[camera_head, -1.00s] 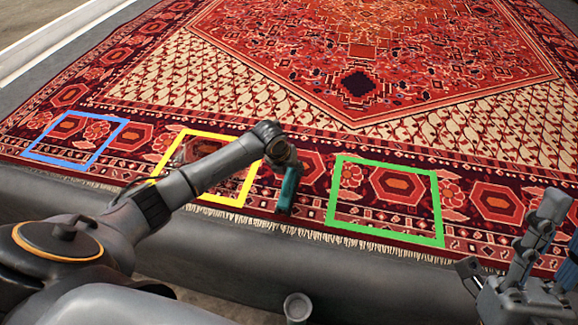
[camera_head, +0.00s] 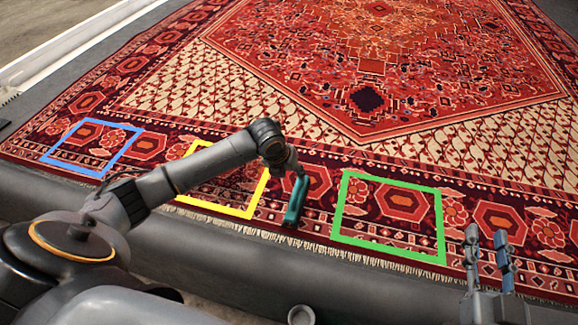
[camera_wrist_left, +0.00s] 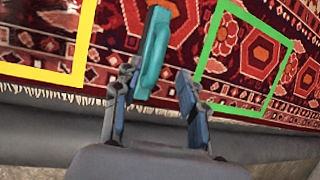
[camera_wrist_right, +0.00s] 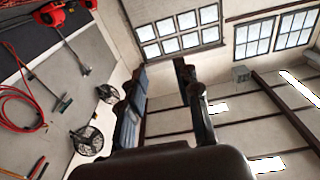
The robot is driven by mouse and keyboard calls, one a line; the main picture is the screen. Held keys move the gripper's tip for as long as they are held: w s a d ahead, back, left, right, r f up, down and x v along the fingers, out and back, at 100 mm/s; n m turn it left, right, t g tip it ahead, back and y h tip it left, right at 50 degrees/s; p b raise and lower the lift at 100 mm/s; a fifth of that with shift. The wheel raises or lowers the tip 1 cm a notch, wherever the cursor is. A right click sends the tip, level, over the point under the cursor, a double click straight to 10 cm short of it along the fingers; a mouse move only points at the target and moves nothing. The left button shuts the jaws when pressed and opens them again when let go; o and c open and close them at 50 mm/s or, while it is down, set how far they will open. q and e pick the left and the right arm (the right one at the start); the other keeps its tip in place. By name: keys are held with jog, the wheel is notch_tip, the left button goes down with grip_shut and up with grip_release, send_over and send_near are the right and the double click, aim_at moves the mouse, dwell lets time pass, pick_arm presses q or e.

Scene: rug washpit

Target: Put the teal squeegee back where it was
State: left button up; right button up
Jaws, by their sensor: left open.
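The teal squeegee (camera_head: 296,203) lies on the rug's near border, between the yellow and green frames. In the left wrist view the squeegee (camera_wrist_left: 153,52) has its handle end between the fingers, close to the left finger. My left gripper (camera_head: 289,170) is open over it; the left wrist view shows its fingers (camera_wrist_left: 157,88) apart, with a gap to the right finger. The yellow frame (camera_head: 222,210) is partly hidden by my left arm. The green frame (camera_head: 389,249) and the blue frame (camera_head: 72,168) look empty. My right gripper (camera_head: 488,250) is open and empty at the right.
The patterned rug (camera_head: 340,100) covers a raised grey platform with a fringed near edge. A small grey cylinder (camera_head: 301,315) stands below the edge. The right wrist view shows windows (camera_wrist_right: 180,33), a fan (camera_wrist_right: 86,141) and a red hose (camera_wrist_right: 18,100).

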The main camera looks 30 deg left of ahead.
pick_arm(q)
jog(key=s+d+r+n+t+h, duration=0.25)
jog(key=d+n, duration=0.35)
jog(key=d, duration=0.3)
jog(key=s+d+r+n+t+h, duration=0.2)
jog(key=s+d+n+h, duration=0.15)
jog(key=d+n, duration=0.45)
jog(key=s+a+r+n+t+y, duration=0.1)
jog(key=s+r+n+t, duration=0.2)
jog(key=r+n, duration=0.3)
jog(key=s+r+n+t+y, duration=0.1)
jog(key=s+r+n+t, duration=0.3)
jog(key=r+n, duration=0.3)
jog(key=n, duration=0.3)
jog(key=shift+s+a+y, duration=0.2)
jog(key=shift+a+y, duration=0.15)
jog(key=shift+y, duration=0.05)
pick_arm(e)
jog(key=f, duration=0.1)
jog(key=f+g, duration=0.2)
jog(key=shift+s+d+f+h, duration=0.2)
jog(key=shift+d+f+h, duration=0.1)
jog(key=shift+h, duration=0.1)
pick_arm(q)
jog(key=shift+f, duration=0.1)
pick_arm(e)
jog(key=shift+r, duration=0.1)
